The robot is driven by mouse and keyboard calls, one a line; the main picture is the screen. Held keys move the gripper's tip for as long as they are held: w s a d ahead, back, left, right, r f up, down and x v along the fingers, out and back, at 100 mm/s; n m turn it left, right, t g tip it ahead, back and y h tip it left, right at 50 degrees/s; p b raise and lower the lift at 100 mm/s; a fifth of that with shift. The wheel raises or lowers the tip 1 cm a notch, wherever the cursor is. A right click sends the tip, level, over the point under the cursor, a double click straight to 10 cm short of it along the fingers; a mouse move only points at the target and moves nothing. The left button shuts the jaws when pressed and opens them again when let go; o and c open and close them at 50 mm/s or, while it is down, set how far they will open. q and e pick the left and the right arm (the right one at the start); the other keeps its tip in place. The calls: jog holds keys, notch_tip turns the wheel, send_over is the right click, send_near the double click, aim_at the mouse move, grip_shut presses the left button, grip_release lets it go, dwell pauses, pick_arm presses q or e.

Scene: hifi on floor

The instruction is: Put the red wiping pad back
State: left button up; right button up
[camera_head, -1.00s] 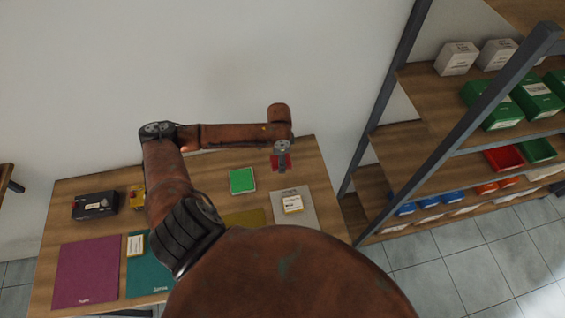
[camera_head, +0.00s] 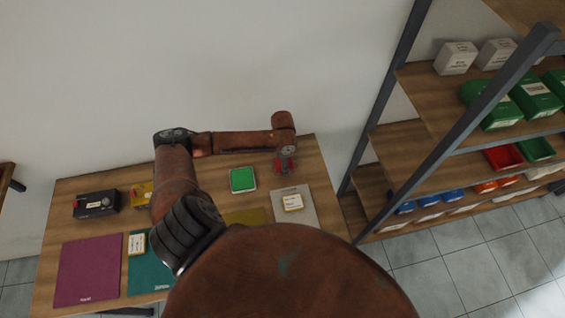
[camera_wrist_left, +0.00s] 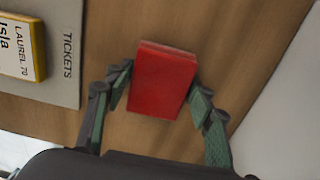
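The red wiping pad (camera_wrist_left: 163,80) lies on the wooden table in the left wrist view, between the two fingers of my left gripper (camera_wrist_left: 158,78). One finger is on each side, with the tips close to the pad's edges; I cannot tell whether they touch it. The fingers look spread open. In the head view, my left gripper (camera_head: 285,170) is over the table's back right corner, and bits of the red pad (camera_head: 277,167) show around it. My right gripper is not in view.
A black box (camera_head: 97,204) and purple mat (camera_head: 88,270) are at left. A shelf rack (camera_head: 470,130) stands right, a wall behind.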

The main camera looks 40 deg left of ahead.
pick_arm(q)
jog(key=o, duration=0.4)
jog(key=shift+c, duration=0.2)
jog(key=shift+r, duration=0.1)
notch_tip(320, 180, up, 12)
jog(key=b, duration=0.1)
jog(key=shift+w, duration=0.1)
